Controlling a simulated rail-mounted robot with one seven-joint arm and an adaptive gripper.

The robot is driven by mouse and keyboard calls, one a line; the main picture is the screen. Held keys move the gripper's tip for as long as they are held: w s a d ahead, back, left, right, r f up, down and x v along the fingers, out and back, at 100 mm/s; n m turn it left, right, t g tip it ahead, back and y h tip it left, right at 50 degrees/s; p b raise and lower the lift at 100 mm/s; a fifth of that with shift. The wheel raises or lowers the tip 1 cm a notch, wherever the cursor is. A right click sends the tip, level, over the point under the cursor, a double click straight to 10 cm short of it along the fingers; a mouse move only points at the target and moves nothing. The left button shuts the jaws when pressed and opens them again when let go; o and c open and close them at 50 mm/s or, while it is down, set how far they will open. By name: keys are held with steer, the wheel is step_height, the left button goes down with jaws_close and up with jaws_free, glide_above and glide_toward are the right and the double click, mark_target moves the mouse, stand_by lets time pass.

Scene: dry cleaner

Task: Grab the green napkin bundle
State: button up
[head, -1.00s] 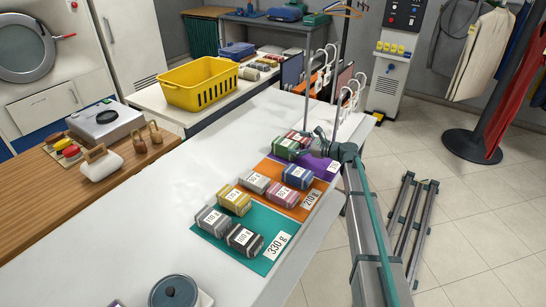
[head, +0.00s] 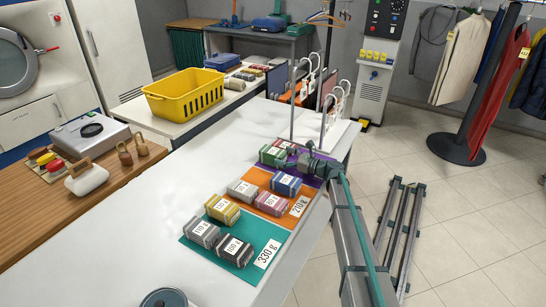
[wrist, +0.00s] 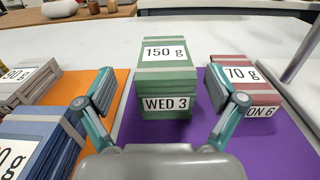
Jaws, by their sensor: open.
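The green napkin bundle (wrist: 166,72) stands on a purple mat (wrist: 252,148), banded in pale paper and tagged "150 g" and "WED 3". It also shows in the head view (head: 271,156), at the far end of the row of mats. My gripper (wrist: 160,82) is open and empty, low over the mat. Its fingers are apart, one toward each side of the green bundle, with visible gaps on both sides. In the head view, my gripper (head: 290,158) reaches in from the right. Exact finger depth beside the bundle is hard to tell.
A red bundle (wrist: 242,86) marked "70 g" stands close to the right finger. Blue (wrist: 38,135) and grey (wrist: 25,78) bundles stand left on the orange mat. A metal post (wrist: 302,52) rises at right. White counter beyond the green bundle is clear.

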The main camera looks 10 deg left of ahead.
mark_target(275, 151)
steer(key=x, duration=0.2)
steer(key=p+x, duration=0.1)
steer(key=x, duration=0.1)
steer(key=shift+w+a, duration=0.1)
steer(key=shift+w, duration=0.25)
steer(key=shift+c, duration=0.2)
steer(key=c, duration=1.2)
steer(key=shift+r, duration=0.15)
